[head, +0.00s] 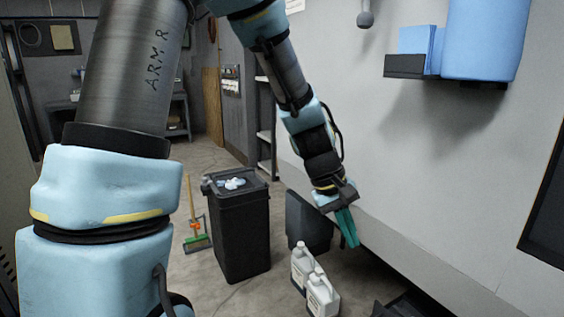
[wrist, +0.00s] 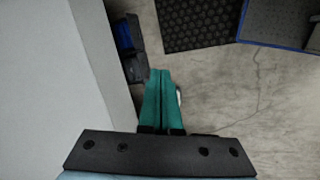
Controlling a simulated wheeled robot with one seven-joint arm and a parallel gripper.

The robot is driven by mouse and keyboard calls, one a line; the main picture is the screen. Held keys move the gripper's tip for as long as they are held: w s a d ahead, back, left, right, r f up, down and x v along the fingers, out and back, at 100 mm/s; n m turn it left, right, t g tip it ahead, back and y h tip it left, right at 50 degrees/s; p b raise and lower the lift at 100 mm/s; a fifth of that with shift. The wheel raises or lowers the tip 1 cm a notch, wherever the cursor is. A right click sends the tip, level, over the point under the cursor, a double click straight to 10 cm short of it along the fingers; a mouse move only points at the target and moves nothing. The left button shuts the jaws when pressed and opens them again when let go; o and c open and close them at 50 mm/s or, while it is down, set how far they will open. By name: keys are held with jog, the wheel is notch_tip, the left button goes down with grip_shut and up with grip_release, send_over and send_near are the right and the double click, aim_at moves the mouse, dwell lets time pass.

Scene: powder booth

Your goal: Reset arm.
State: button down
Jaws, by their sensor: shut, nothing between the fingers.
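My gripper (head: 348,228) has teal fingers and hangs from my blue and grey arm, pointing down beside the grey wall. Its fingers are together with nothing between them. In the wrist view, the closed fingers (wrist: 160,75) point over the floor next to the wall. In the head view the gripper is in the air above the floor, to the upper right of two white jugs.
A black bin (head: 238,232) with crumpled white and blue waste stands left of the white jugs (head: 318,290). A broom (head: 193,225) stands behind it. A blue container (head: 483,40) is on the right wall. Dark mats (wrist: 200,24) lie on the floor.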

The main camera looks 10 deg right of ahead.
jog(key=w+a+r+t+y+p, duration=0.1)
jog(key=w+a+y, duration=0.1)
jog(key=a, duration=1.3)
jog(key=w+a+r+t+y+p, duration=0.1)
jog(key=a+r+t+y, duration=0.1)
jog(key=a, duration=1.3)
jog(key=shift+w+a+r+m, duration=0.15)
jog(key=shift+w+a+m, duration=0.05)
jog(key=shift+w+m, duration=0.2)
